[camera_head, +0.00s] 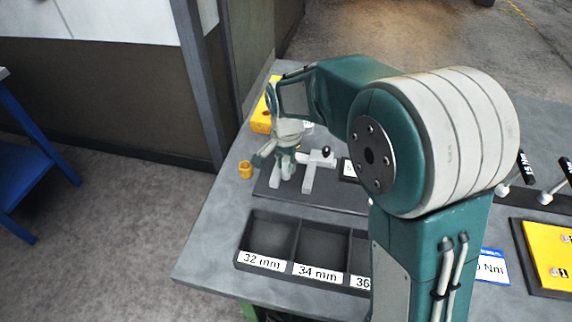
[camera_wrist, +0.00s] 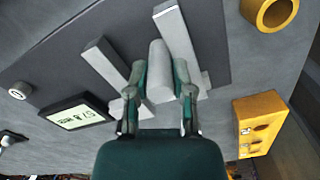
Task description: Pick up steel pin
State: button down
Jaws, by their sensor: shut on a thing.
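The steel pin (camera_wrist: 158,62) is a plain light-grey cylinder in the wrist view. My gripper (camera_wrist: 159,82) is shut on it, one green finger on each side. The pin lies between two grey bars of a gauge (camera_wrist: 103,58) on a dark plate; I cannot tell whether it touches them or the plate. In the head view my gripper (camera_head: 284,164) points down over the left part of the plate, beside a grey gauge jaw (camera_head: 309,176). The pin cannot be made out clearly there.
A digital display (camera_wrist: 78,117) is beside the gauge. A yellow ring (camera_head: 245,169) and a yellow block (camera_head: 262,118) are near the bench's left edge. A dark tray (camera_head: 296,231) with compartments labelled 32 mm and 34 mm is in front. A yellow panel (camera_head: 550,257) is at right.

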aim_at(286, 160)
jog(key=shift+w+a+r, duration=0.1)
jog(key=shift+r, duration=0.4)
jog(key=shift+s+r, duration=0.2)
jog(key=shift+r, duration=1.05)
jog(key=s+d+r, duration=0.5)
jog(key=s+r, duration=0.4)
jog(key=s, duration=0.4)
jog(key=shift+r, duration=0.2)
